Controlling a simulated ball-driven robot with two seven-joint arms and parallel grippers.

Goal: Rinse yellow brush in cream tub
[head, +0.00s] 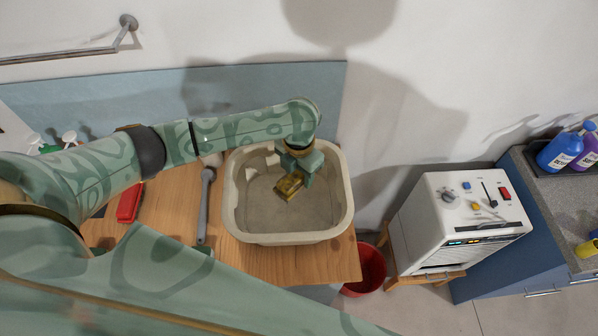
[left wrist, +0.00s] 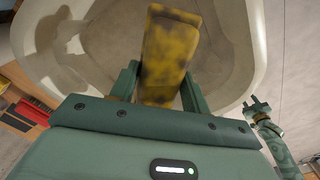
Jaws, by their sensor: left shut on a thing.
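The cream tub (head: 289,238) stands on the wooden table. My left gripper (head: 292,180) reaches down inside the tub and is shut on the yellow brush (head: 288,188). The brush is yellow with dark, dirty-looking patches, and its outer end points down toward the tub floor. In the left wrist view the brush (left wrist: 168,45) sits between the two fingers (left wrist: 160,88), with the tub's rim (left wrist: 262,40) around it. I cannot tell whether the brush touches the tub floor or whether there is water. My right gripper shows at the right of the left wrist view (left wrist: 257,106), its fingers apart.
The wooden table (head: 290,262) holds a grey long-handled tool (head: 204,205) left of the tub and a red object (head: 130,202) farther left. A red bucket (head: 366,270) stands below at the right, beside a white machine (head: 460,220). A blue panel (head: 240,90) stands behind the table.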

